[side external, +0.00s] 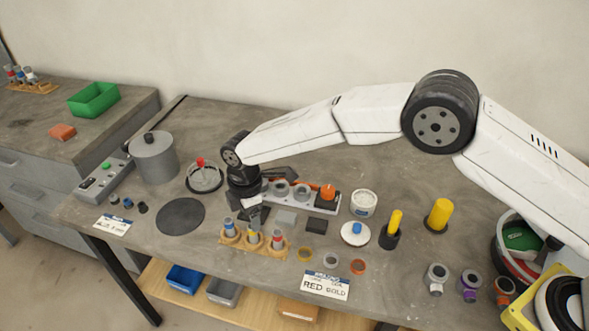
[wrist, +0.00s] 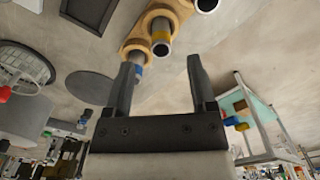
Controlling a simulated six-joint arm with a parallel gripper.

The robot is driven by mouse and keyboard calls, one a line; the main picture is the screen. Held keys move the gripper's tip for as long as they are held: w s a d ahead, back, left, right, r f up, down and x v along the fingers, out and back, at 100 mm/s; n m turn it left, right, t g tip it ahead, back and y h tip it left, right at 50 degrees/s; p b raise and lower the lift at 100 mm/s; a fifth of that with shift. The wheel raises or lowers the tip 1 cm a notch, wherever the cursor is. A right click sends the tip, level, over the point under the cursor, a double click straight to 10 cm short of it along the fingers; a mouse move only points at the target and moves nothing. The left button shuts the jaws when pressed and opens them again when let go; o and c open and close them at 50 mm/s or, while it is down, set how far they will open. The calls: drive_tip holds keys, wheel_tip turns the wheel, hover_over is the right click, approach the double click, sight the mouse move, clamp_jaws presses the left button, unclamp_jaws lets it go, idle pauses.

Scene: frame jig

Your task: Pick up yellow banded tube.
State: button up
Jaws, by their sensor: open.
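The yellow banded tube (side external: 253,238) stands upright in the middle of a wooden holder (side external: 262,252), between a blue banded tube (side external: 229,229) and a red banded tube (side external: 276,240). In the wrist view, the yellow banded tube (wrist: 161,39) is ahead of the fingers, between their lines. The blue banded tube (wrist: 138,66) shows nearer, beside the left finger. My gripper (side external: 252,214) is open and empty, just behind and above the holder. Its two dark fingers (wrist: 160,78) are spread apart in the wrist view, with nothing between their tips.
A grey fixture with rings and an orange part (side external: 327,190) stands behind the holder. A dark round disc (side external: 181,216) lies flat on the left. A RED GOLD label (side external: 325,286) and rings are in front.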

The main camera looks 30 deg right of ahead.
sight(253, 235)
drive_tip(key=shift+f, duration=2.45)
clamp_jaws()
